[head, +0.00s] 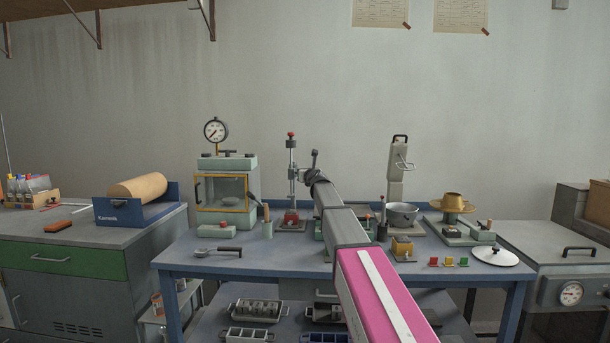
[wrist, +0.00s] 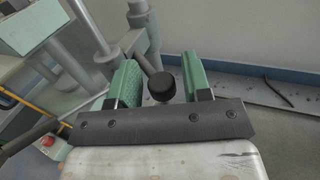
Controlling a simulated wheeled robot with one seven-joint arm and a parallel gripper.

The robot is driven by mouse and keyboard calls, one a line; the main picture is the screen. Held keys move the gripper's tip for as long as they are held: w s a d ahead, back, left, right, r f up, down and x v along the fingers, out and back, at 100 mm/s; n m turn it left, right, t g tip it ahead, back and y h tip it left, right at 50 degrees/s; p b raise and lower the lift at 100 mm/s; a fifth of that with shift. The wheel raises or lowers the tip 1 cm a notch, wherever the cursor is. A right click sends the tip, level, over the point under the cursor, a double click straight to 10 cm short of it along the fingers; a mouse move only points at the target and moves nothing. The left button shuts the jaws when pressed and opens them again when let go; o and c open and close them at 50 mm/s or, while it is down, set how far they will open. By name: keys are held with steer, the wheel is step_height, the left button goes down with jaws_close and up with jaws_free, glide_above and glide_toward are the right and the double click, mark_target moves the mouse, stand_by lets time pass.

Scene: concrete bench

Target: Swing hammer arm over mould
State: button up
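My gripper (head: 313,177) is at the end of my arm, over the middle of the blue bench. In the wrist view its two green-padded fingers (wrist: 162,78) stand apart. A black round knob (wrist: 162,87) on a grey rod sits between them, with narrow gaps at its sides. A grey lever (head: 314,159) rises just beyond my gripper in the head view. Left of it stands a grey post with a red top (head: 291,142), over a red piece (head: 291,216) on a base plate. I cannot tell for sure which parts are the hammer arm and the mould; my arm hides some of the bench.
A glass-fronted cabinet with a yellow frame (head: 197,190) and dial gauge (head: 215,131) stands left of my gripper. A tall grey device (head: 396,175) and metal bowl (head: 403,212) stand to the right. The blue bench's front left (head: 190,257) has free room.

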steer(key=shift+s, duration=0.1)
steer(key=v, duration=1)
steer(key=shift+s, duration=0.3)
steer(key=shift+d, duration=0.1)
